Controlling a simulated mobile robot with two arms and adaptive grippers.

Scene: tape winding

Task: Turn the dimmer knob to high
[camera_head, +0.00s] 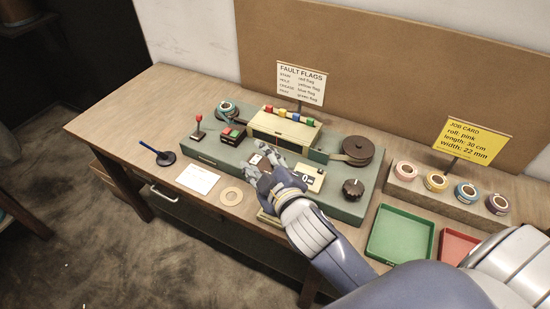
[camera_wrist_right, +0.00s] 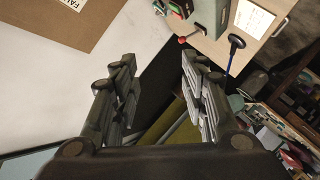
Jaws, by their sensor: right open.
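A dark round knob (camera_head: 353,189) sits at the right front of the green machine (camera_head: 350,210). It is the only large knob in view; I cannot read a setting on it. My right gripper (camera_head: 262,178) is over the front middle of the machine, left of the knob and apart from it. The arm comes in from the lower right and hides part of the machine's front. In the right wrist view my right gripper (camera_wrist_right: 160,85) has its fingers apart with nothing held between them. The knob does not show in that view. My left gripper is out of view.
Tape rolls (camera_head: 436,181) stand on a block at the right, behind a green tray (camera_head: 401,234) and a red tray (camera_head: 456,245). The table's left end is clear.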

